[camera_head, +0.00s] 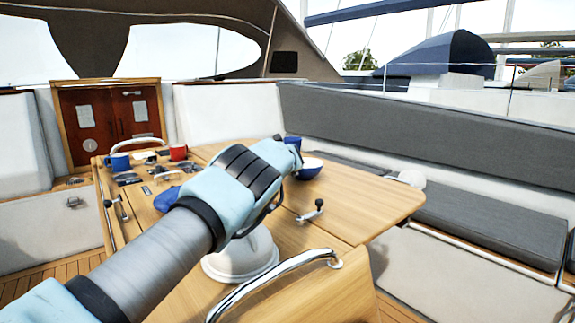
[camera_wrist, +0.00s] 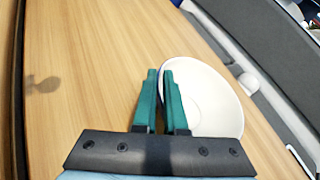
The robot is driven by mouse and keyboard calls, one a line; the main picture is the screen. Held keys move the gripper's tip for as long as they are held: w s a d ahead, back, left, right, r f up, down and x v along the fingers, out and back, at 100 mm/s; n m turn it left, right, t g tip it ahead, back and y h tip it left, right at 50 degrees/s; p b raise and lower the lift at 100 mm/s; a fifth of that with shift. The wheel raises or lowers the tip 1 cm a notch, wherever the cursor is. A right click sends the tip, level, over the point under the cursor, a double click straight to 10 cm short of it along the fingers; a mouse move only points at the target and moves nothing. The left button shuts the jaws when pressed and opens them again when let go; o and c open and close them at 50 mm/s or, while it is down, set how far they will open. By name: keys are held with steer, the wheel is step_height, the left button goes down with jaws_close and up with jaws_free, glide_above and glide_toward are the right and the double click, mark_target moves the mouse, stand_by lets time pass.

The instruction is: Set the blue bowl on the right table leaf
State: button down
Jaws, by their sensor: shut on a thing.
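The blue bowl (camera_head: 312,168), blue outside and white inside, shows just past the end of my arm in the head view. In the wrist view its white inside (camera_wrist: 210,95) fills the space right of the fingers. My gripper (camera_wrist: 160,75) is shut on the bowl's left rim, with one finger on each side of the wall. In the head view my wrist hides the fingers. The right table leaf (camera_head: 370,205) is bare wood under and around the bowl. I cannot tell whether the bowl touches it.
A blue mug (camera_head: 118,162), a red mug (camera_head: 179,152) and several small things stand on the table's far left. A dark-knobbed handle (camera_head: 311,211) lies near the leaf's inner edge. A chrome rail (camera_head: 270,284) crosses the near end. A grey bench (camera_head: 490,225) runs along the right.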

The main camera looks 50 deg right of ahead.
steer(key=c, duration=1)
jaws_free()
steer(key=shift+s+a+r+b, duration=0.15)
steer(key=shift+s+a+b, duration=0.1)
steer(key=shift+s+b, duration=0.3)
steer(key=b+v, duration=0.5)
steer(key=v, duration=0.5)
steer(key=shift+s+a+r, duration=0.1)
steer(key=shift+a+r, duration=0.15)
steer(key=shift+a, duration=0.15)
